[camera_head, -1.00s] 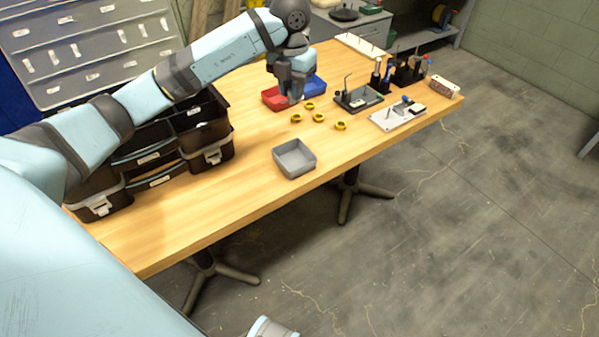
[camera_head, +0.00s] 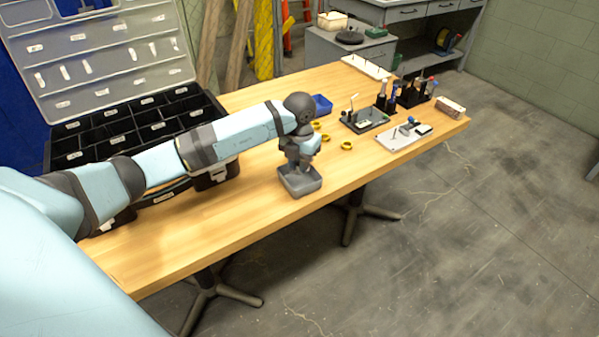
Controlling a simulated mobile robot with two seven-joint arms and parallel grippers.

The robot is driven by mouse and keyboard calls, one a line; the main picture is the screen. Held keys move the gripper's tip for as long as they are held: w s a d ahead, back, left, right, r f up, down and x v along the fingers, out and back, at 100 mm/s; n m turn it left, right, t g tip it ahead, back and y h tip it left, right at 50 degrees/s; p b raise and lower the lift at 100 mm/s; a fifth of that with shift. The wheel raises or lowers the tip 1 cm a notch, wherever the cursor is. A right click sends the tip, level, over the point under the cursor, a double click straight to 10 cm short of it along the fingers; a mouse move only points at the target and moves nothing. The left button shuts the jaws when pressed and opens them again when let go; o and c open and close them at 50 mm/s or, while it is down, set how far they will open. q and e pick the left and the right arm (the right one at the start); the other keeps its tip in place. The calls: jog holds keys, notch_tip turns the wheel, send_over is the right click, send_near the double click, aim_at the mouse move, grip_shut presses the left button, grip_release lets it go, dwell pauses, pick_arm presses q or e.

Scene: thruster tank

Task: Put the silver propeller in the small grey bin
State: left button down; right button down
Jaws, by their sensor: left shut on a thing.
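The small grey bin (camera_head: 302,188) stands on the wooden table near its front edge. My left gripper (camera_head: 301,166) points down over the bin, its fingers at or just inside the opening. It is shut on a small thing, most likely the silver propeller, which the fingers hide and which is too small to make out. The hand and fingers cover most of the bin's inside. My right gripper is not in view.
Several yellow rings (camera_head: 347,146) lie behind the bin. Tool stands and a light plate (camera_head: 403,137) are at the right. A black toolbox (camera_head: 140,128) stands at the left. The front table strip is clear.

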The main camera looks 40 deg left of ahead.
aim_at(299, 182)
pick_arm(q)
jog(key=shift+f, duration=1.75)
jog(key=shift+f, duration=0.2)
jog(key=c, duration=1)
grip_release()
jog(key=shift+r, duration=0.1)
